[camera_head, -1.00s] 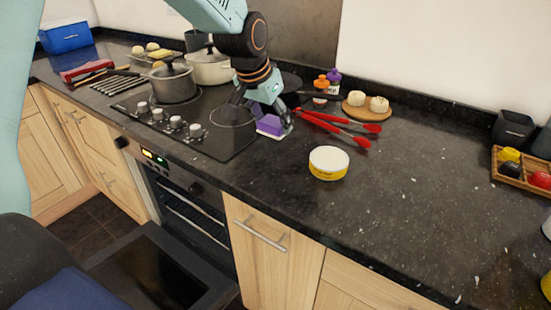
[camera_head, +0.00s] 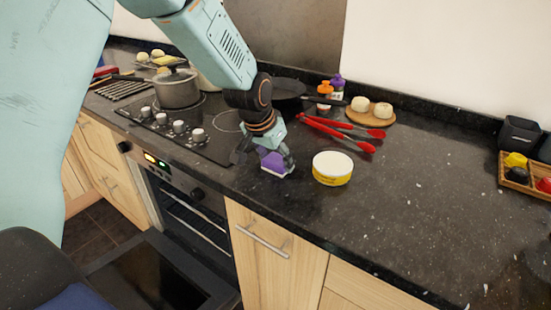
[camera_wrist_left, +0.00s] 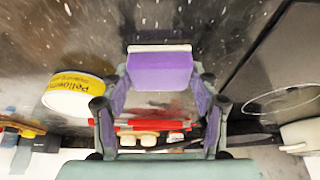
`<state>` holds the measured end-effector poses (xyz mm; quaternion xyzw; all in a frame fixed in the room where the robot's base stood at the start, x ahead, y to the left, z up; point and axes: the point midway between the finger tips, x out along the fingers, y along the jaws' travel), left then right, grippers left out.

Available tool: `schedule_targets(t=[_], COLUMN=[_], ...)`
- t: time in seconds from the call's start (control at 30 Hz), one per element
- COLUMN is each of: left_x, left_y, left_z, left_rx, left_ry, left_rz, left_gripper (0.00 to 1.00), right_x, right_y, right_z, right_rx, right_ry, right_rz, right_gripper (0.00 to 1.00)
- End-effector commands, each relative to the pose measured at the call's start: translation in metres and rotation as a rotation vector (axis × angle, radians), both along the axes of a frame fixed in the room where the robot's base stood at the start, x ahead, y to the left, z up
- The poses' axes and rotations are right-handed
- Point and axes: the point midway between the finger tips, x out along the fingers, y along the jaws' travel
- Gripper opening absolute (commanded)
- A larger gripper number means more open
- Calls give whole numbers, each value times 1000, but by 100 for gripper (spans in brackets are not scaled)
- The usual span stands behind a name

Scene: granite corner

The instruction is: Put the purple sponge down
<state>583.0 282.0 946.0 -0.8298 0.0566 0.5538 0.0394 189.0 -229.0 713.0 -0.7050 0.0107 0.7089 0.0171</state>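The purple sponge (camera_head: 275,163) has a pale bottom layer and is between the fingertips of my left gripper (camera_head: 267,160). It is at or just above the dark counter, left of the yellow-and-white tub; I cannot tell whether it touches the stone. In the left wrist view, the sponge (camera_wrist_left: 160,70) sits across the tips of the left gripper (camera_wrist_left: 160,75), with a finger close on each side. My right gripper is out of view.
The tub (camera_head: 332,168) stands close on the right. Red tongs (camera_head: 340,132) lie behind. The hob (camera_head: 185,125) with a pot (camera_head: 177,88) is to the left. A board (camera_head: 370,115) with pale buns is at the back.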

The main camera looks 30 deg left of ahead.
Motion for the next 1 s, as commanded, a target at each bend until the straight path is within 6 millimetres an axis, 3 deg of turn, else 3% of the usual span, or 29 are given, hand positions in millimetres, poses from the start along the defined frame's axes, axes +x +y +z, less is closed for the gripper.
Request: schedule_targets(t=[0.27,0.63,0.77,1.0], left_x=[0,-1,-7,-26], left_y=[0,0,1,3], left_z=[0,4,20,67], left_rx=[0,0,-1,-1], left_ry=[0,0,-2,-4], left_rz=[0,-1,0,-1], left_gripper=[83,83,83,83], right_x=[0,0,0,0], right_y=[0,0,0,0], right_z=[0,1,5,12], right_rx=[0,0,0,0], right_ry=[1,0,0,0], right_rz=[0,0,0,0], right_gripper=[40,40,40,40])
